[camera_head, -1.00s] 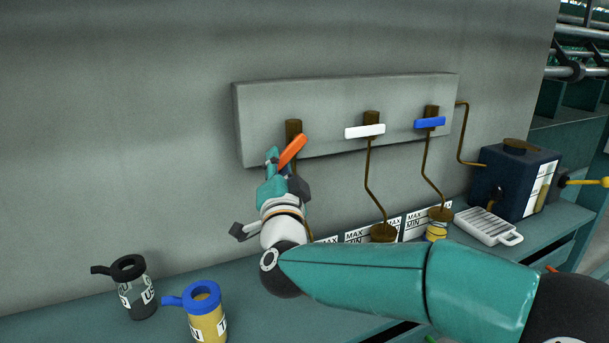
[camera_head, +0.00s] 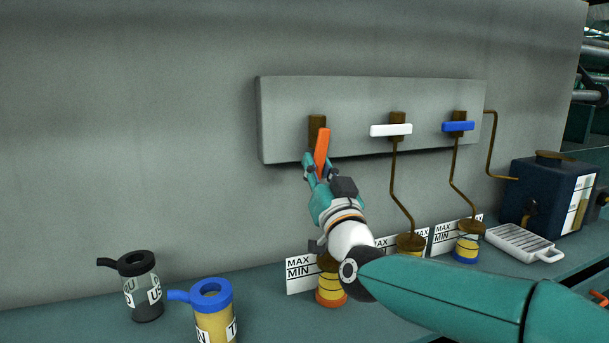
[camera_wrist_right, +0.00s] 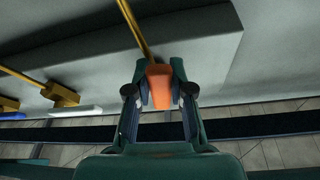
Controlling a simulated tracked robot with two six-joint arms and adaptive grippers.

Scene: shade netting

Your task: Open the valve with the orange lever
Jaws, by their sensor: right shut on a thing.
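The orange lever (camera_head: 322,150) sits on the leftmost brown valve (camera_head: 316,128) of a grey wall panel (camera_head: 350,95). In the head view it stands nearly upright, tilted slightly. My right gripper (camera_head: 318,172) is shut on the lever's lower end. In the right wrist view the orange lever (camera_wrist_right: 159,85) lies between the two fingers of my right gripper (camera_wrist_right: 160,95). The pipe below this valve is mostly hidden by my gripper and arm in the head view. An orange-based container (camera_head: 331,285) stands below, partly covered by my arm. My left gripper is not in view.
Valves with a white lever (camera_head: 391,130) and a blue lever (camera_head: 458,126) are to the right, both levers level. A dark bottle (camera_head: 140,287) and a blue-capped yellow bottle (camera_head: 212,312) stand at the left. A white tray (camera_head: 522,243) and dark blue box (camera_head: 545,192) are at the right.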

